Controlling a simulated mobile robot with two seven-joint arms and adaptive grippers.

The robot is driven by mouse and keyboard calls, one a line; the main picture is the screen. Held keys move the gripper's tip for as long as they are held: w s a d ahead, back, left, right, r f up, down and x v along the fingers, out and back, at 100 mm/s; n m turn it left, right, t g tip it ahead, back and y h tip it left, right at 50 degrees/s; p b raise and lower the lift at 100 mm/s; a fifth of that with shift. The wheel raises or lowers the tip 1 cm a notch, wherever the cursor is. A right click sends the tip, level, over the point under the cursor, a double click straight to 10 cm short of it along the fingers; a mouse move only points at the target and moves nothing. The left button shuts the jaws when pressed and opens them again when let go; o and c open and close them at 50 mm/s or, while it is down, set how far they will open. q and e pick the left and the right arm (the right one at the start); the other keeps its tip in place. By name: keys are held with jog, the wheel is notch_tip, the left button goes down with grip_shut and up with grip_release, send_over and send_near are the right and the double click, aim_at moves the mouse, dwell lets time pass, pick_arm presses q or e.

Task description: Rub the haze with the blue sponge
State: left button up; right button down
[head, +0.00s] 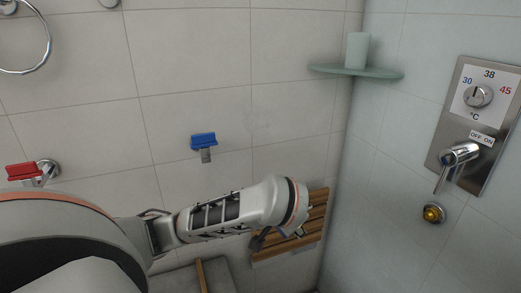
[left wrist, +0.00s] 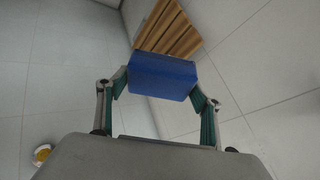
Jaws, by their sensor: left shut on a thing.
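The blue sponge (left wrist: 162,76) is a plain blue block in the left wrist view, held between the two fingers of my left gripper (left wrist: 160,100). In the head view my left gripper (head: 276,240) reaches in from the left and hangs in front of the wooden slatted seat; the sponge is hidden there. A faint greyish smudge, likely the haze (head: 258,122), shows on the tiled back wall, above and apart from the gripper. My right gripper is not in view.
A blue item (head: 203,141) and a red item (head: 27,171) hang on wall mounts. A slatted wooden seat (head: 312,222) sits near the corner. A corner shelf (head: 385,73) bears a pale cup (head: 357,50). A shower control panel (head: 480,120) is on the right wall.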

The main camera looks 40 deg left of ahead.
pick_arm(q)
jog(key=w+a+r+m+t+y, duration=0.1)
jog(key=w+a+r+t+y, duration=0.1)
jog(key=a+r, duration=0.3)
jog(key=w+a+r+m+t+y+b, duration=0.1)
jog(key=w+a+r+t+y, duration=0.1)
jog(key=a+r+t+y, duration=0.1)
jog(key=w+a+r+m+t+y+b, duration=0.1)
jog(key=w+a+r+t+y, duration=0.1)
jog(key=a+r+y, duration=0.2)
jog(key=shift+a+r+m+t, duration=0.1)
jog(key=shift+a+r, duration=0.4)
jog(key=shift+a, duration=0.25)
jog(key=shift+a+r+m+t, duration=0.1)
jog(key=shift+a+r, duration=0.45)
jog(key=shift+a, duration=0.25)
jog(key=shift+a+r+m+t, duration=0.1)
jog(key=shift+a+r, duration=0.4)
jog(key=shift+a, duration=0.25)
jog(key=shift+a, duration=0.15)
jog(key=shift+w+a+b, duration=0.25)
jog(key=shift+a+b, duration=0.1)
jog(key=shift+a, duration=0.1)
